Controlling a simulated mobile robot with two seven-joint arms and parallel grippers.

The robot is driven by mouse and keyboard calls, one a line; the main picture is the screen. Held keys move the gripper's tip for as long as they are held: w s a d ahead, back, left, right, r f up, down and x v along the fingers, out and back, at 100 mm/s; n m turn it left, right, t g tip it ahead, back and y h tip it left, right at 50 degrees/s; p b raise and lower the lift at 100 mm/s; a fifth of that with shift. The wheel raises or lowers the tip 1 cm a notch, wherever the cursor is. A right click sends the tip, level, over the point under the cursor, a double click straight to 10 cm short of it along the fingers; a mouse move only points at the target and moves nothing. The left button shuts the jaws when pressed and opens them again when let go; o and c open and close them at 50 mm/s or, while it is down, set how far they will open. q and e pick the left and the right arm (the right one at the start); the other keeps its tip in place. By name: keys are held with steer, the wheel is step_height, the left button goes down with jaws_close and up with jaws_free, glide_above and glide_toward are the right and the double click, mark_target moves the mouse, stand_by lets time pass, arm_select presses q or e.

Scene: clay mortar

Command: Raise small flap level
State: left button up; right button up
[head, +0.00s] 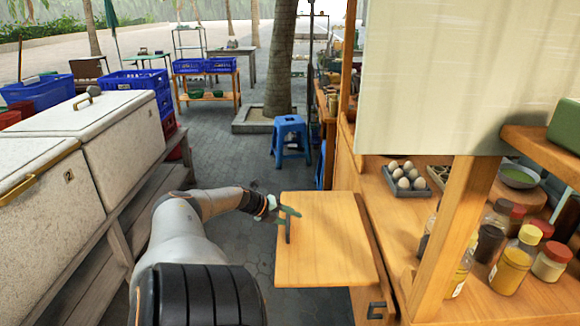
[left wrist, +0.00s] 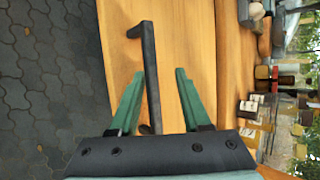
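The small flap (head: 330,235) is a light wooden board at the left side of the stall counter. Its face is turned up towards the head camera; I cannot tell its exact tilt. A dark bar handle (head: 288,230) is on its left part. My left gripper (head: 289,212) is at this handle, with green fingers. In the left wrist view the fingers (left wrist: 158,85) are apart, and the handle (left wrist: 151,70) runs between them, nearer the left finger. The flap (left wrist: 190,45) lies behind it. A firm grip does not show. My right gripper is not in view.
White chest boxes (head: 110,115) stand on wooden steps at the left. A blue stool (head: 290,138) stands beyond the flap. The counter (head: 405,215) at the right holds eggs (head: 405,176) and several jars (head: 510,270). The paving (head: 225,145) between is clear.

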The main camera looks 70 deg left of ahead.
arm_select(q)
steer(key=shift+s, duration=0.1)
steer(key=p+v, duration=0.6)
steer(key=v, duration=0.6)
steer(key=shift+r+p, duration=0.15)
steer(key=shift+p, duration=0.2)
steer(key=shift+s, duration=0.1)
stand_by(0.4)
